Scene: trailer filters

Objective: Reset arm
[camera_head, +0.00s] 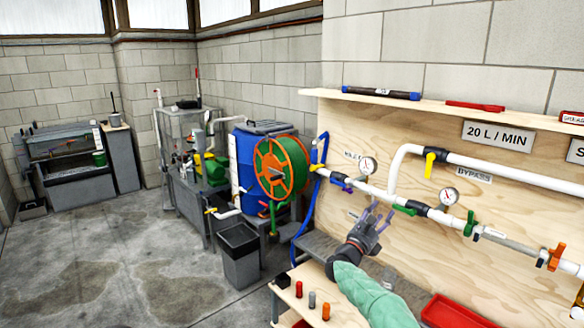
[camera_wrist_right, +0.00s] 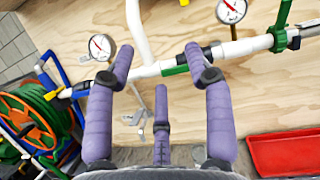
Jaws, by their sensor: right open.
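My right gripper (camera_head: 370,218) is open and empty, in front of the plywood panel (camera_head: 500,265) and below the white pipe. My right arm, in a green sleeve, comes in from the bottom. In the right wrist view the purple fingers of this gripper (camera_wrist_right: 158,72) are spread wide. Nothing lies between them, and the white pipe (camera_wrist_right: 250,46) with a green-handled valve shows beyond them. Whether a fingertip touches the pipe I cannot tell. My left gripper is in neither view.
Gauges (camera_head: 368,165) and coloured valve handles stick out along the pipe. A shelf (camera_head: 450,103) runs above. A red tray (camera_head: 452,312) and small coloured cylinders (camera_head: 312,299) lie below. A hose reel (camera_head: 281,168) and blue barrel stand left. The floor at far left is clear.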

